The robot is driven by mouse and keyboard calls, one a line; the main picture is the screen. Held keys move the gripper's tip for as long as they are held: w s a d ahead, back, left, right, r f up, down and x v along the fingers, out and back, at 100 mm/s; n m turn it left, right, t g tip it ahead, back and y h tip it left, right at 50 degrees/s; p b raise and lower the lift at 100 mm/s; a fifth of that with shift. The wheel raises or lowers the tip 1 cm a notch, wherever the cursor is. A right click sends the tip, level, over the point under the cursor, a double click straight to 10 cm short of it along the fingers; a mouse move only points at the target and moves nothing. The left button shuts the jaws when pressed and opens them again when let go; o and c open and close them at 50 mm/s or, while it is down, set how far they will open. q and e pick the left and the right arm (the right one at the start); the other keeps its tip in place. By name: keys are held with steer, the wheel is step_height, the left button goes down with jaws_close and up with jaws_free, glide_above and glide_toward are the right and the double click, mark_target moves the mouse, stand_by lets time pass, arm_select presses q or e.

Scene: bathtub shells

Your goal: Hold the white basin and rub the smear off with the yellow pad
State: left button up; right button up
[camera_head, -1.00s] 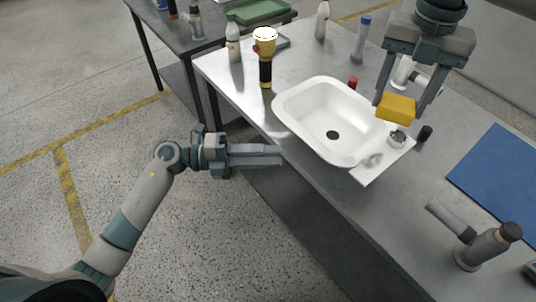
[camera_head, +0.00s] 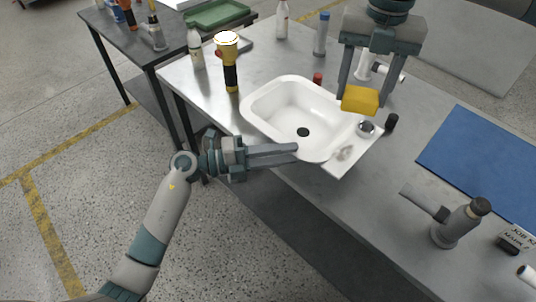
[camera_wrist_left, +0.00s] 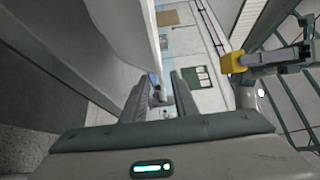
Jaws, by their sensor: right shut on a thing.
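The white basin (camera_head: 262,104) lies on the grey workbench, its bowl and dark drain facing up. A greyish-brown smear (camera_head: 345,153) is on its flat ledge at the right front, beside a round metal fitting (camera_head: 366,128). My right gripper (camera_head: 362,95) is shut on the yellow pad (camera_head: 360,100), above the basin's right side and apart from the smear. My left gripper (camera_head: 291,153) is at the basin's front rim. In the left wrist view its fingers (camera_wrist_left: 160,94) are apart, with the white basin (camera_wrist_left: 122,30) close by. Whether they touch the rim cannot be told.
A yellow and black flashlight (camera_head: 230,65) stands left of the basin. A red cap (camera_head: 318,78), a black cap (camera_head: 391,122) and bottles are nearby. A second table (camera_head: 125,45) stands behind left.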

arm_select(q)
steer(key=shift+w+d, duration=0.15)
steer(key=shift+d, duration=0.55)
jaws_close()
jaws_free()
jaws_close()
stand_by(0.9)
